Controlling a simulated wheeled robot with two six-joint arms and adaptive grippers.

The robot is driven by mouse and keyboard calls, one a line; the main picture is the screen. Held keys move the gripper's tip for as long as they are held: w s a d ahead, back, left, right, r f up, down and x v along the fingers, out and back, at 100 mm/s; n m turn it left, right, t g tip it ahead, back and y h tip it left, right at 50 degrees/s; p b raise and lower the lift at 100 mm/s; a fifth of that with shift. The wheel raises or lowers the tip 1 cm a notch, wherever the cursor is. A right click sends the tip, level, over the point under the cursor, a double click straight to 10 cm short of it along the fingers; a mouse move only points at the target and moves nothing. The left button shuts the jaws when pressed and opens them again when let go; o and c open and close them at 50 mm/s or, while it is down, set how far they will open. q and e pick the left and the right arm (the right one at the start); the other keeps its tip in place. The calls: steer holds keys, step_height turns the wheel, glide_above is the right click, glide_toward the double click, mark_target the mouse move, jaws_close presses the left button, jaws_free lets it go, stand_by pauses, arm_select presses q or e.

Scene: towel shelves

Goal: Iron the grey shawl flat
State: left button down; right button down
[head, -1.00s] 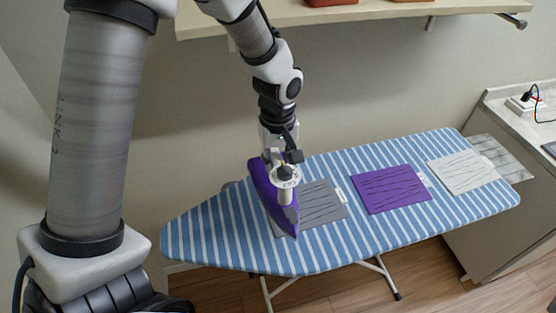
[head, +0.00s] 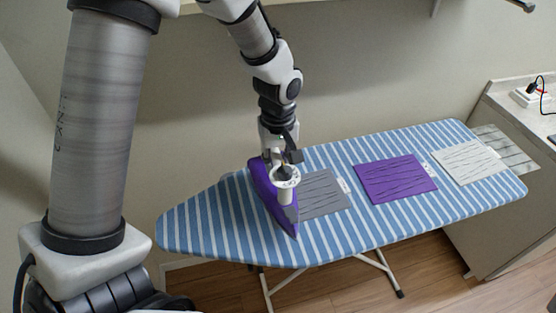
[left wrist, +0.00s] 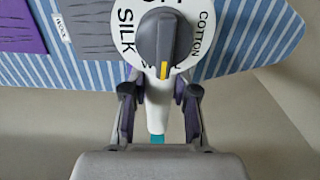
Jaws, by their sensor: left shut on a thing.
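The grey shawl (head: 323,194) lies on the striped ironing board with dark crease lines across it. A white tag sits at its right edge. The purple iron (head: 262,188) stands at the shawl's left side, its tip toward the board's near edge, and hides part of the shawl's left edge. My left gripper (head: 284,168) is shut on the iron's white handle, which also shows between the fingers in the left wrist view (left wrist: 157,112). The iron's dial (left wrist: 163,42) carries SILK and COTTON labels; its yellow mark points toward the gripper. My right gripper is not in view.
The blue-and-white ironing board (head: 200,220) has bare room at its left end. A purple cloth (head: 395,178) and a white cloth (head: 468,162) lie to the right, both creased. A counter (head: 515,100) with a power socket (head: 530,95) stands at the far right.

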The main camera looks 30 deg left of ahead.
arm_select(q)
steer(key=shift+w, duration=0.1)
steer(key=shift+f, duration=0.15)
steer(key=shift+f+b, duration=1.25)
steer(key=shift+f, duration=0.55)
steer(key=shift+f+b, duration=0.3)
steer(key=shift+f, duration=0.15)
